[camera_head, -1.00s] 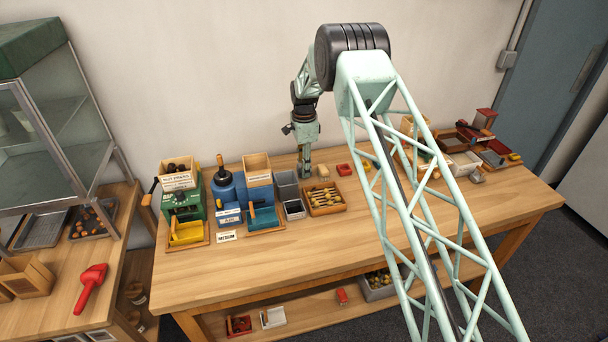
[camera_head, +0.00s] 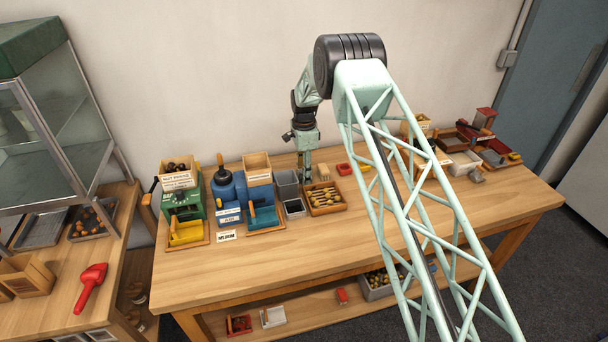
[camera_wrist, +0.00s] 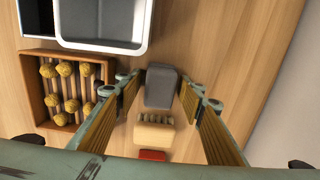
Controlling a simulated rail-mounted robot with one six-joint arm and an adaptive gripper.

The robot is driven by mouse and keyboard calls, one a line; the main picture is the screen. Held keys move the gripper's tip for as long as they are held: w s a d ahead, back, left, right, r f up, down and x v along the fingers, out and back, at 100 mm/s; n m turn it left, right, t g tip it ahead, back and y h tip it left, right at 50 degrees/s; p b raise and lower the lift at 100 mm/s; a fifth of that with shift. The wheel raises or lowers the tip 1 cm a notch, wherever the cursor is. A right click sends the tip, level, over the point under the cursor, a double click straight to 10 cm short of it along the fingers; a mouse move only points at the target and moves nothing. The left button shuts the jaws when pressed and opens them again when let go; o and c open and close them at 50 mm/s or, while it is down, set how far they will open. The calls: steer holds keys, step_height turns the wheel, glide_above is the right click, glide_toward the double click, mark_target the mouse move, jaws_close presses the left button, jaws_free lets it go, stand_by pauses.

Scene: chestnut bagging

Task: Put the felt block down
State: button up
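The grey felt block (camera_wrist: 161,87) shows in the wrist view, close to the bench top, between the two fingers of my gripper (camera_wrist: 160,92). The fingers stand apart, with narrow strips of wood visible beside the block, so my gripper looks open around it. Whether the block rests fully on the bench is hard to tell. In the head view my gripper (camera_head: 306,172) points down at the back of the bench, behind the tray of nuts; I cannot make out the block there.
A tan brush-like block (camera_wrist: 155,133) and a red item (camera_wrist: 152,155) lie close by in line. A wooden slatted tray (camera_wrist: 36,92) holding several nuts and a grey bin (camera_wrist: 146,30) stand to the left. Bare bench (camera_head: 270,262) lies in front.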

steer(key=shift+r, duration=0.2)
stand_by(0.3)
step_height(320, 180, up, 12)
stand_by(0.7)
stand_by(0.9)
